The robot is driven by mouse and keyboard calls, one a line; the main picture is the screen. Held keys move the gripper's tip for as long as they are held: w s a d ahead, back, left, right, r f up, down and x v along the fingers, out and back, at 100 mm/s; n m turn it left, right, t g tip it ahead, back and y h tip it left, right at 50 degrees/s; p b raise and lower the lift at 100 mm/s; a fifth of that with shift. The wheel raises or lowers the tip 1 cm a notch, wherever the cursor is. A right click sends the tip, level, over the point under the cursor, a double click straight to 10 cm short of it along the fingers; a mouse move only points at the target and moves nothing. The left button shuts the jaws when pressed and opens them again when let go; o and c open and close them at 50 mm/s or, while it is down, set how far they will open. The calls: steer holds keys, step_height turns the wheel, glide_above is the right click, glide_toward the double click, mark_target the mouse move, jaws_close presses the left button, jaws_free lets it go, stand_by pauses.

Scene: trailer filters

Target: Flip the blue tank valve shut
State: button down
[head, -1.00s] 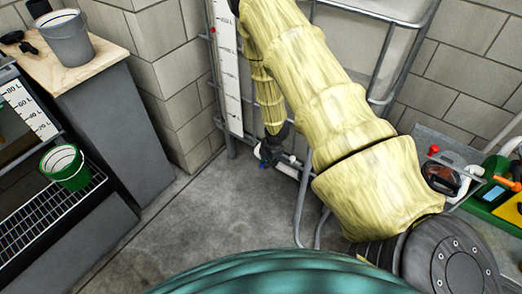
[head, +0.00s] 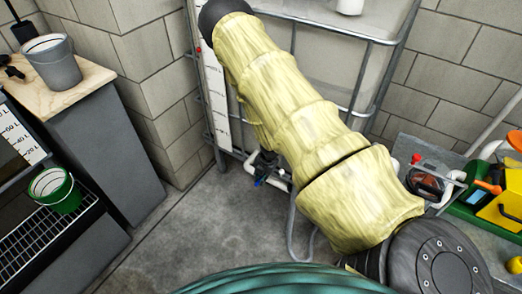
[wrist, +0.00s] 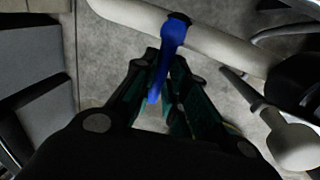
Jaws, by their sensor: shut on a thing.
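The blue valve lever (wrist: 173,32) shows in the wrist view, joined by a dark collar to a pale pipe. It points away from the pipe, down the picture and slightly left. My gripper (wrist: 165,68) has its dark green fingers on both sides of the lever and is shut on it. In the head view, a small patch of the blue lever (head: 259,182) shows low by the tank's white pipe (head: 250,165). My yellow-sleeved arm hides much of that area, and I cannot make out the gripper clearly there.
The tank's metal frame (head: 361,85) stands behind my arm. A scale board is beside the tank at the left. A bench with a grey bucket (head: 52,64) and a shelf with a green bucket (head: 54,190) stand left. Concrete floor (head: 190,225) is clear.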

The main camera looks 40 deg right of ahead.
steer(key=c, duration=1.4)
jaws_free()
steer(key=shift+c, duration=0.2)
steer(key=shift+r, duration=0.1)
step_height(320, 180, up, 12)
steer(key=s+d, duration=0.1)
steer(key=s, duration=0.1)
steer(key=shift+f, duration=0.2)
steer(key=shift+s+a, duration=0.1)
steer(key=shift+s, duration=0.05)
